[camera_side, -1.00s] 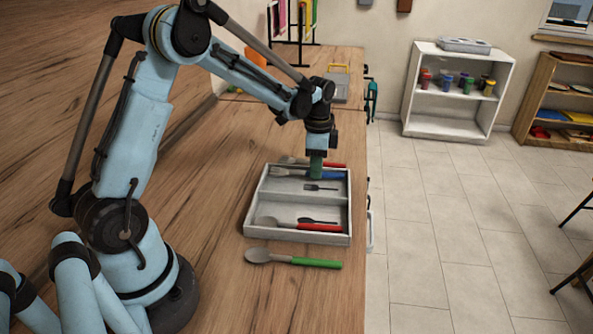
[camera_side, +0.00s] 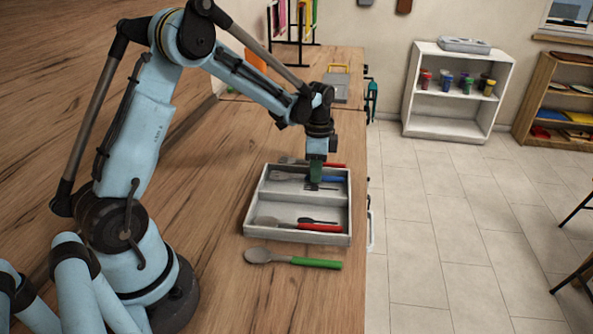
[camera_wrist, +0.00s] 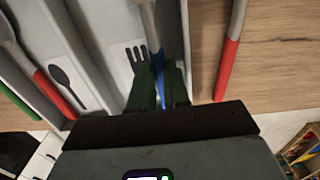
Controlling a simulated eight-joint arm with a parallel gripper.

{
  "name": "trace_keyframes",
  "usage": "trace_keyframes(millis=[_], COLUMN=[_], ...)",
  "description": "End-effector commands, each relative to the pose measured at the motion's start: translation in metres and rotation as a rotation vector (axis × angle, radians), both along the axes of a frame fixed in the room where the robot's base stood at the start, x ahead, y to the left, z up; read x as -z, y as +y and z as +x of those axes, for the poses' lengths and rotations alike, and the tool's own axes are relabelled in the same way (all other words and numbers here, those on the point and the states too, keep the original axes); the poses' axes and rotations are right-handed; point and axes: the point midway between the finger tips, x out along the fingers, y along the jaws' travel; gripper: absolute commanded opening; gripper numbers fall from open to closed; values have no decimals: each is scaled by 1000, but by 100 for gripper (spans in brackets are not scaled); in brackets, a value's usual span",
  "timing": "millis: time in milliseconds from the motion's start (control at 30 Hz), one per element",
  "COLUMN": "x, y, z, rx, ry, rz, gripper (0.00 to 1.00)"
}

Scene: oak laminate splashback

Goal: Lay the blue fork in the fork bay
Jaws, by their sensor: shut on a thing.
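My gripper (camera_side: 316,180) is shut on the blue fork (camera_side: 333,180), gripping its blue handle. The fork's grey head points left in the side view. The fork lies lengthwise within the fork bay (camera_side: 270,187), the far compartment of the grey tray (camera_side: 246,221), low beside the fork picture on its floor. In the wrist view the blue handle (camera_wrist: 157,66) shows between the two green fingers (camera_wrist: 159,88), next to the fork picture (camera_wrist: 137,58). I cannot tell whether the fork touches the bay floor.
A red-handled spoon (camera_side: 318,227) lies in the near bay by a spoon picture. A green-handled spoon (camera_side: 315,263) lies on the counter in front of the tray. A red-handled utensil (camera_wrist: 229,60) lies just behind the tray. The counter's edge is close to the tray's right end.

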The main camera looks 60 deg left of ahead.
Motion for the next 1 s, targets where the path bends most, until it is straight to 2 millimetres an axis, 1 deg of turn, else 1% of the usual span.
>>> trace_keyframes(millis=[533, 567, 700, 733, 1000], x=[8, 7, 7, 7, 6], y=[0, 0, 0, 0, 0], z=[0, 0, 0, 0, 0], rx=[0, 0, 0, 0, 0], ry=[0, 0, 0, 0, 0], rz=[0, 0, 0, 0, 0], gripper=[0, 21, 42, 46, 46])
